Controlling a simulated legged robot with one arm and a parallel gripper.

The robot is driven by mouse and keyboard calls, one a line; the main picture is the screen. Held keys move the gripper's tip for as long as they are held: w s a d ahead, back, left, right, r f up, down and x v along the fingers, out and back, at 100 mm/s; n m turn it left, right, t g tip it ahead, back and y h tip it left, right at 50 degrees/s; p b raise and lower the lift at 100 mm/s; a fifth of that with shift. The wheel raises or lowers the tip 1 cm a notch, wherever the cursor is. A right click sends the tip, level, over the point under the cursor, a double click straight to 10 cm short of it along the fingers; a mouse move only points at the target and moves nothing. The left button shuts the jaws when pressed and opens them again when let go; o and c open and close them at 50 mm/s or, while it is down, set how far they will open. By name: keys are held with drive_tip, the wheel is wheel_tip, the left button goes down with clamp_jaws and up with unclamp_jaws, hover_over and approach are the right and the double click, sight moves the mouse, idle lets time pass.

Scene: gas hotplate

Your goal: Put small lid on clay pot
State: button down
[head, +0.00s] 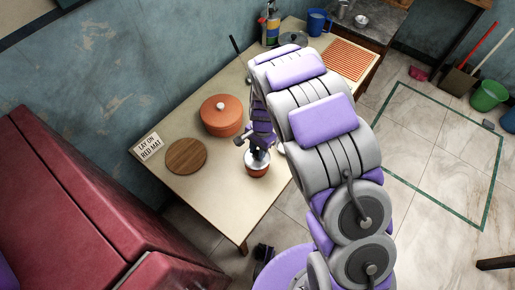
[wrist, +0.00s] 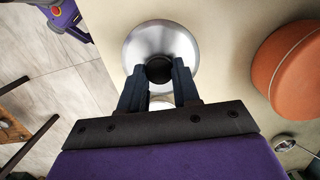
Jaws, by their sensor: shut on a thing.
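The small lid (wrist: 160,42) is round and silver with a black knob. My gripper (wrist: 160,72) is shut on the knob, one finger on each side.
A large orange pot (head: 221,116) with its own lid stands behind left; it also shows in the wrist view (wrist: 291,66). A round wooden board (head: 186,156) and a sign (head: 149,147) are at the table's left. An orange striped mat (head: 350,58) lies at the far right.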

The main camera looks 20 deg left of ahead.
drive_tip(key=shift+f, duration=0.4)
drive_tip(key=c, duration=0.7)
unclamp_jaws()
drive_tip(key=shift+c, duration=0.2)
drive_tip(key=shift+r, duration=0.15)
wheel_tip(320, 180, up, 17)
drive_tip(key=w+p, duration=0.3)
drive_tip(key=s+d+r, duration=0.2)
drive_tip(key=d+r, duration=0.3)
drive_tip(key=d, duration=0.2)
drive_tip(key=s+d+r+n, duration=0.1)
drive_tip(key=s+d+r, duration=0.5)
drive_tip(key=s+d, duration=0.3)
drive_tip(key=s+d+r+n, duration=0.1)
drive_tip(key=s+d+n, duration=0.1)
drive_tip(key=s+d, duration=0.3)
drive_tip(key=s+d+r+n, duration=0.1)
drive_tip(key=s+d, duration=0.4)
drive_tip(key=s, duration=0.9)
drive_tip(key=shift+d+r+n+h, duration=0.3)
drive_tip(key=shift+n+h, duration=0.1)
drive_tip(key=shift+n, duration=0.2)
